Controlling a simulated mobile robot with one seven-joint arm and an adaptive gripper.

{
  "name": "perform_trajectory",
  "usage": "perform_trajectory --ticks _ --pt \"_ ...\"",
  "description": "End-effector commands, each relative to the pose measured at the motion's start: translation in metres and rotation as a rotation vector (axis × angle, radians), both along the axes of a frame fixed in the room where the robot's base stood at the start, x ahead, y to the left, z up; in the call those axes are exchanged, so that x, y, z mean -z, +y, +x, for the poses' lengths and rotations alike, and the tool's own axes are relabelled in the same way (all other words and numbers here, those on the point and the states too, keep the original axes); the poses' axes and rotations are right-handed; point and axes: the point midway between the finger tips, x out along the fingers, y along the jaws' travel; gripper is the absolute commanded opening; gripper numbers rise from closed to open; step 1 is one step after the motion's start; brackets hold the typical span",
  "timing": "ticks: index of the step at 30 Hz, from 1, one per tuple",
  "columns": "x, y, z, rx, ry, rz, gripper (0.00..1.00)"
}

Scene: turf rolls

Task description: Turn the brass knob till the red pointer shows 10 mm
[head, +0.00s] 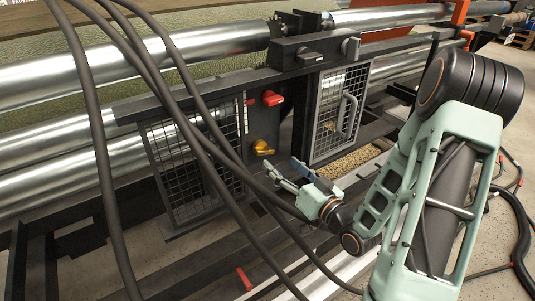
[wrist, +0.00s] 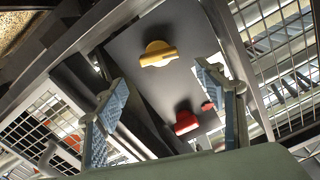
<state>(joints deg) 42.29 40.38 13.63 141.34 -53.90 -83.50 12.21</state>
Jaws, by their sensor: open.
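The brass knob (head: 262,148) sits on a dark panel between two mesh doors. In the wrist view the brass knob (wrist: 158,54) shows as a round base with a straight grip bar, seen just beyond and between the fingertips. A small red mark, perhaps the pointer (head: 250,102), is beside a thin pale scale strip higher on the panel; its reading is too small to tell. My gripper (head: 287,174) is open and empty, below and right of the knob, apart from it. Its two blue-padded fingers (wrist: 160,76) stand wide apart in the wrist view.
A red knob (head: 271,98) is above the brass one on the same panel; it also shows in the wrist view (wrist: 186,122). Mesh doors (head: 340,112) flank the panel. Thick dark cables cross the head view in front of the left door. Steel rollers (head: 215,48) run above.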

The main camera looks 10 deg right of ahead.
Motion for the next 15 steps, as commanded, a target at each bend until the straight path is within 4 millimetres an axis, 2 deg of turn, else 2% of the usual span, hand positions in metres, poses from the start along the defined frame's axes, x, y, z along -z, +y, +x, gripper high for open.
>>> perform_trajectory --ticks 3,9,15 --pt "0.001 0.011 0.023 -0.004 -0.003 -0.001 0.64" --pt "0.001 0.023 0.055 -0.003 -0.003 -0.001 0.64" --pt "0.001 0.029 0.070 -0.001 0.000 -0.002 0.64"
